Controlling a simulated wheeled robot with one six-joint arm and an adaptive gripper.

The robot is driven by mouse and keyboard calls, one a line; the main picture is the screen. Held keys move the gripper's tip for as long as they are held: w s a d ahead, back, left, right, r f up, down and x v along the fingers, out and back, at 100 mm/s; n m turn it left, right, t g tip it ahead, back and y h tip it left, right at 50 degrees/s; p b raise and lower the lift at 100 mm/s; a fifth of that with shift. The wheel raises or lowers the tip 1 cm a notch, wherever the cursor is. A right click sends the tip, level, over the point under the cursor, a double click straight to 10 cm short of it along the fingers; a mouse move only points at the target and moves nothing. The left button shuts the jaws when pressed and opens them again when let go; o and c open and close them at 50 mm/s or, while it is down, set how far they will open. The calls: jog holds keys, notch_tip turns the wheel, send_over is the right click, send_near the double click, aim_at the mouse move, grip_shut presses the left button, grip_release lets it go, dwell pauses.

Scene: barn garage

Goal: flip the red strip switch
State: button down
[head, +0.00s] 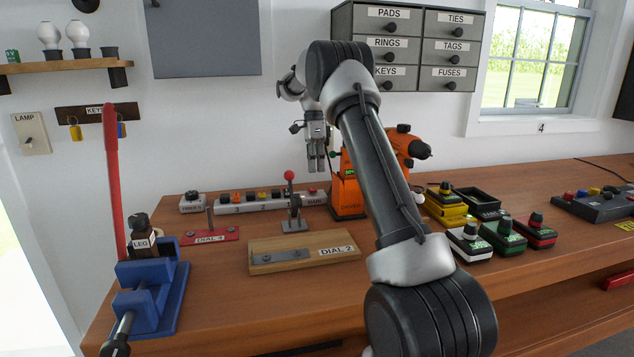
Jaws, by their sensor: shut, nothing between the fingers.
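A white power strip (262,203) lies along the back of the wooden bench. Small orange and dark parts sit along its top. A small red switch (312,191) is at its right end, above a label that seems to read MAIN; whether it is on or off is too small to tell. My gripper (316,170) points down in front of the wall. In the picture it is just above the red switch, apart from it, with its fingers shut and empty.
A red-knobbed lever (290,200) stands in front of the strip. An orange machine (347,185) stands close on its right, partly behind my arm. The DIAL 2 board (300,250) and a blue vise (148,290) are nearer. Drawers (405,45) hang above.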

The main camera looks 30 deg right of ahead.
aim_at(318, 194)
jog(key=shift+x, duration=2.65)
jog(key=shift+s+a+f+t, duration=0.1)
jog(key=shift+s+f+t, duration=0.25)
jog(key=shift+t, duration=0.25)
jog(key=shift+w, duration=0.25)
jog(key=shift+w+d, duration=0.25)
jog(key=shift+w, duration=0.45)
